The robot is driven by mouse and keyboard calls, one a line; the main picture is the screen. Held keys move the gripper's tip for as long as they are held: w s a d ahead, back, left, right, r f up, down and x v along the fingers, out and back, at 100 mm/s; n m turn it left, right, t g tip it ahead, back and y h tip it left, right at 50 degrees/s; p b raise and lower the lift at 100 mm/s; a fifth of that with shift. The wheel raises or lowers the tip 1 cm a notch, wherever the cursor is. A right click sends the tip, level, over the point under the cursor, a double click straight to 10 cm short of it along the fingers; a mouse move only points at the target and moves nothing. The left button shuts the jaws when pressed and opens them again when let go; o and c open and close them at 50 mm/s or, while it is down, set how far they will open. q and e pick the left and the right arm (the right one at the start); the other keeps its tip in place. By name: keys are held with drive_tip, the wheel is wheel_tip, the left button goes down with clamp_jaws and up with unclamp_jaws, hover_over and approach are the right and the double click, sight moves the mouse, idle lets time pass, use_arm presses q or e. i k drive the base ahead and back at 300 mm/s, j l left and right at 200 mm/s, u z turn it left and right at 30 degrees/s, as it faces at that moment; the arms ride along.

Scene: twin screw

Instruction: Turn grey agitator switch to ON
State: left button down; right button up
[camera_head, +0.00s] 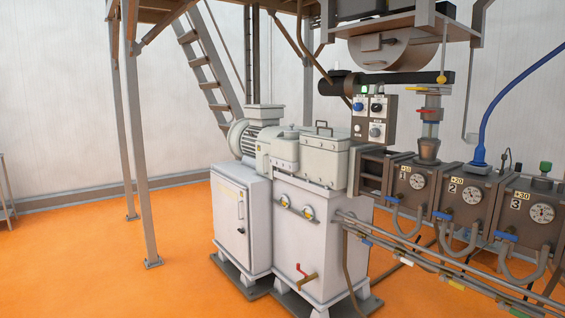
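A small grey control box (364,119) hangs under the dark horizontal beam, above the right end of the white machine. It carries a lit green lamp (364,89), a blue knob (358,106), a black knob (377,107) and a grey knob (375,131). The grey knob at the lower right looks like the grey agitator switch, but the labels are too small to read. I cannot tell which position it points to. Neither of my grippers is in view, and nothing touches the box.
The white machine (241,215) with a motor stands below the box. Numbered barrel blocks with gauges (471,197), pipes and a blue hose (490,110) fill the right. A platform post (135,150) and stairs (205,70) stand at left. Orange floor (80,255) is clear at front left.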

sight(374, 132)
drive_tip(key=i+j+z, duration=0.25)
drive_tip(key=i+z, duration=0.2)
drive_tip(key=i+j+z, duration=0.4)
drive_tip(key=i, duration=0.05)
